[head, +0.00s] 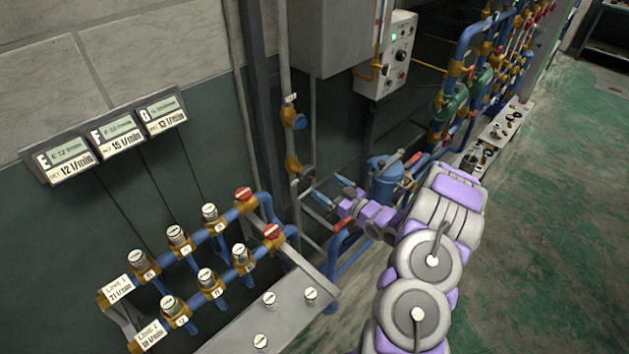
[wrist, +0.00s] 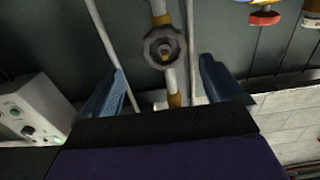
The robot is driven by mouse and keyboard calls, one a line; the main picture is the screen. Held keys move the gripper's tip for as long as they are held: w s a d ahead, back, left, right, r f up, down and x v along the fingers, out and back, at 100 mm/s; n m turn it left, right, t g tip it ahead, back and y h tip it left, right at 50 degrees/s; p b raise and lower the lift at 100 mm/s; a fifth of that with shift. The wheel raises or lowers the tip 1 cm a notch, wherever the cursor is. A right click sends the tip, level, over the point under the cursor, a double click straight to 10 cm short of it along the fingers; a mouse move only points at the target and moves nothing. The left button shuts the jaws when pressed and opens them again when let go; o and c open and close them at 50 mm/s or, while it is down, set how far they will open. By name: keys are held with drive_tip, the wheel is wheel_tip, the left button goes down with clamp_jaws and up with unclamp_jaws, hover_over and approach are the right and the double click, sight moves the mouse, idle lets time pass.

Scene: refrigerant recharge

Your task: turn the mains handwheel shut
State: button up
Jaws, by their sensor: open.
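A round dark grey handwheel (wrist: 165,46) with a brass-coloured hub shows in the upper middle of the wrist view. It sits on a pale pipe with brass fittings above and below it. My gripper (wrist: 165,68) is open. Its two blue fingers stand apart on either side of the pipe in the picture, with nothing between them. The wheel appears beyond the fingertips, and I see no contact. In the head view my gripper (head: 331,189) is in front of the pipework near the wall. I cannot clearly make out the handwheel there.
A control box (head: 384,60) with buttons is on the wall; it also shows in the wrist view (wrist: 30,108). A manifold with red caps (head: 272,231) stands at the lower left. A blue vessel (head: 386,182) stands close beside my arm. Green floor (head: 560,190) is clear at right.

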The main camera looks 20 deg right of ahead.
sight(310, 176)
drive_tip(key=x, duration=0.3)
drive_tip(key=a+b+x, duration=0.1)
drive_tip(key=x, duration=0.2)
drive_tip(key=shift+s+b, duration=0.15)
drive_tip(key=shift+b, duration=0.15)
drive_tip(key=shift+w, duration=0.25)
drive_tip(key=shift+c, duration=0.2)
drive_tip(key=shift+d, duration=0.4)
drive_tip(key=c, duration=0.4)
drive_tip(key=shift+a, duration=0.2)
drive_tip(key=c, duration=0.6)
drive_tip(key=shift+s+r+p, duration=0.1)
drive_tip(key=shift+p, duration=0.25)
